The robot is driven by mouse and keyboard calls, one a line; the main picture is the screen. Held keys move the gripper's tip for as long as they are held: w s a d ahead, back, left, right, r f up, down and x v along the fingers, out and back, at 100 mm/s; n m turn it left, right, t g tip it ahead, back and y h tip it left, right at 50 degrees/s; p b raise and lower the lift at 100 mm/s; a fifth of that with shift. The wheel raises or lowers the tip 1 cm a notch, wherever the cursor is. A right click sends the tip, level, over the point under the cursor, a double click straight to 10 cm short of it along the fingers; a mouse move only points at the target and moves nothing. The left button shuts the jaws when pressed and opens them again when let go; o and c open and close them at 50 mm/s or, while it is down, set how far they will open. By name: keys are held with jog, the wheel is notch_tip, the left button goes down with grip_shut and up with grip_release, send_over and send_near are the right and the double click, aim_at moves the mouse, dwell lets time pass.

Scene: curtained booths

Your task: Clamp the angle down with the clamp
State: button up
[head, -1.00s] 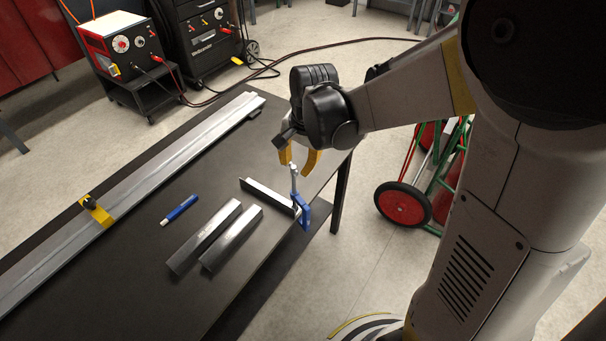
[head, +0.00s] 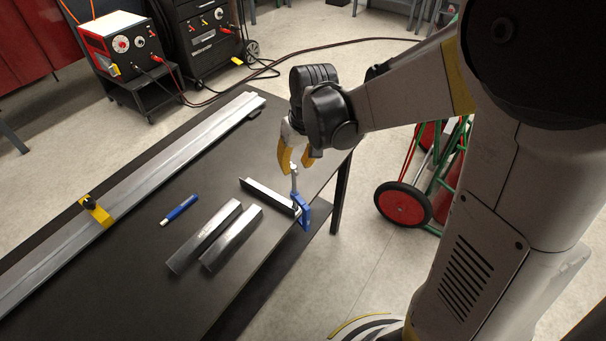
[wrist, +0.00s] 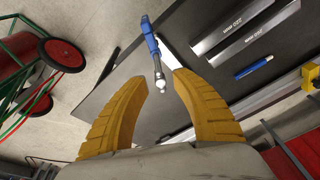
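The blue clamp (head: 305,211) sits upright on the near right edge of the black table, at the right end of a metal angle (head: 267,195) lying there. Its silver screw (head: 294,181) points up. My gripper (head: 297,166) has yellow fingers and is just above and around the screw's top end. In the wrist view my gripper (wrist: 159,80) is open, with the clamp's screw end (wrist: 160,84) showing in the gap between its fingertips. No finger clearly touches the screw. The blue clamp body (wrist: 149,36) lies beyond it. The angle is partly hidden by a finger there.
Two loose metal bars (head: 205,236) lie left of the clamp on the table (head: 130,275). A blue marker (head: 179,210) and a long rail (head: 150,177) with a yellow stop (head: 96,211) lie farther left. A cart with red wheels (head: 403,204) stands right of the table.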

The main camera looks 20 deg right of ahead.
aim_at(293, 168)
jog(key=shift+w+a, duration=0.1)
jog(key=shift+w, duration=0.3)
jog(key=shift+b+x, duration=1.3)
jog(key=shift+x, duration=0.3)
grip_shut()
grip_release()
